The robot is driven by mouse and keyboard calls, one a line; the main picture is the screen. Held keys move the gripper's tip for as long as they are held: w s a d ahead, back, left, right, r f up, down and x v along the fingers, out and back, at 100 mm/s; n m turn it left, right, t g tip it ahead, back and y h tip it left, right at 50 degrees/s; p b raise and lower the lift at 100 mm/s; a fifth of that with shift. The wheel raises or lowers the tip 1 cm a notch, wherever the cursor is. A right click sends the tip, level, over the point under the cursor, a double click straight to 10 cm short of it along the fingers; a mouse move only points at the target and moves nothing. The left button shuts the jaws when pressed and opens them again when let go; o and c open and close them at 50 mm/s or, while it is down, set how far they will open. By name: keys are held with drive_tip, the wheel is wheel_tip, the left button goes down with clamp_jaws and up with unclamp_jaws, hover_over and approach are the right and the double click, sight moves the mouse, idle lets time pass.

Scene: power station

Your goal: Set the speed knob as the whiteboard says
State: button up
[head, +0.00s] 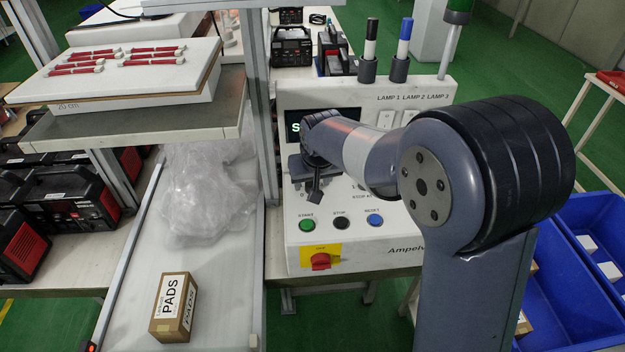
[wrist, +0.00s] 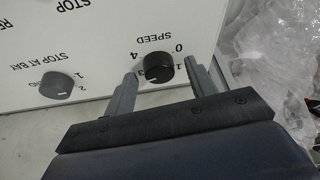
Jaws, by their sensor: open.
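The black speed knob (wrist: 158,67) is on the white control panel (wrist: 100,30), under the printed word SPEED, which appears upside down in the wrist view. Digits such as 0 and 4 surround it; a small pale mark shows at its lower edge, but its exact setting is hard to read. My gripper (wrist: 159,72) is open, with one finger on each side of the knob; I cannot tell whether they touch it. In the head view my gripper (head: 313,182) is in front of the panel (head: 410,215) and hides the knob. No whiteboard is in view.
A grey knob (wrist: 60,85) is beside the speed knob. START (head: 307,224), STOP (head: 340,223) and RESET (head: 375,218) buttons and a red switch (head: 320,261) lie lower on the panel. A metal post (head: 264,120) and clear plastic wrap (head: 205,190) stand to the left.

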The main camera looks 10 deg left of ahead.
drive_tip(key=c, duration=1)
drive_tip(key=shift+o, duration=0.2)
drive_tip(key=m+h, duration=0.1)
drive_tip(key=m, duration=0.1)
drive_tip(key=m+b, duration=0.1)
drive_tip(key=m, duration=0.1)
drive_tip(key=shift+a+f+m+t+h+b, duration=0.2)
drive_tip(key=shift+m+t+h+b, duration=0.1)
drive_tip(key=shift+h, duration=0.1)
drive_tip(key=shift+r+m+h+b, duration=0.15)
drive_tip(key=shift+m+h+b, duration=0.55)
drive_tip(key=shift+m, duration=1.6)
